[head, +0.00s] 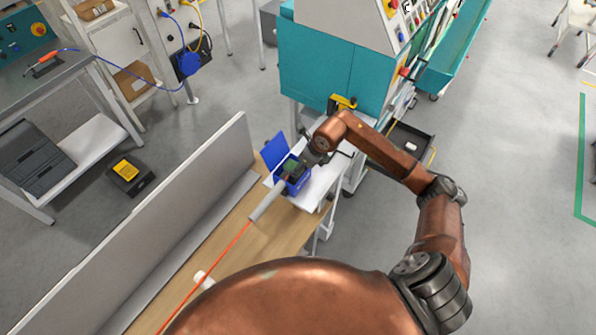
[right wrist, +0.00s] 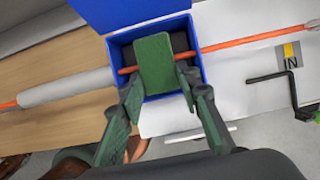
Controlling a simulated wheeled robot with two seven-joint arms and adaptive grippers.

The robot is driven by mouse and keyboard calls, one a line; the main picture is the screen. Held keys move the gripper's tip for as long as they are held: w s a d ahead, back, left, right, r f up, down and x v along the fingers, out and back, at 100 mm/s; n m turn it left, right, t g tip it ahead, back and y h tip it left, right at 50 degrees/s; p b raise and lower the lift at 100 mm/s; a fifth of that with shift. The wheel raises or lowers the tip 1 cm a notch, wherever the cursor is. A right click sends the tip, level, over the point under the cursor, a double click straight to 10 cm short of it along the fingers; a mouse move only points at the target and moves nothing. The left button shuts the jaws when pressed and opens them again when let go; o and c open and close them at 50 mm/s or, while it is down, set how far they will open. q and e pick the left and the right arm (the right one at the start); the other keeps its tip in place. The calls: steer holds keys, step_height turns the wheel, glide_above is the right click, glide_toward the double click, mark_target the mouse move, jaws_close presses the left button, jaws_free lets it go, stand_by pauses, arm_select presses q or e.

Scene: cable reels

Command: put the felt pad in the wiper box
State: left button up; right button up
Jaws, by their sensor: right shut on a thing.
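The felt pad (right wrist: 154,64) is a flat green block in the right wrist view, over the open mouth of the blue wiper box (right wrist: 197,60). In the head view the wiper box (head: 303,184) stands near the table's end with its lid (head: 274,151) raised. My right gripper (right wrist: 160,88) is shut on the near end of the felt pad. The orange cable (right wrist: 225,44) runs across the box and passes behind the pad from this view. I cannot tell whether the pad touches the cable or how deep it sits. My left gripper is not in view.
A grey tube (right wrist: 68,83) surrounds the cable left of the box. A white plate (head: 318,183) lies under the box, with a black bent handle (right wrist: 290,84) to the right. A long grey panel (head: 150,235) stands along the wooden table (head: 222,254).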

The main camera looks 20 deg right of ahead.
steer(key=shift+w+a+f, duration=0.1)
steer(key=shift+a+f, duration=0.05)
steer(key=shift+f, duration=0.05)
step_height(320, 180, down, 3)
steer(key=shift+a+r+p, duration=0.1)
steer(key=shift+a+p, duration=0.05)
steer(key=shift+p, duration=0.7)
steer(key=shift+f, duration=0.4)
steer(key=o, duration=0.5)
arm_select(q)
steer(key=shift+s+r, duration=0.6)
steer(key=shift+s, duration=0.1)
arm_select(e)
steer(key=shift+o, duration=0.2)
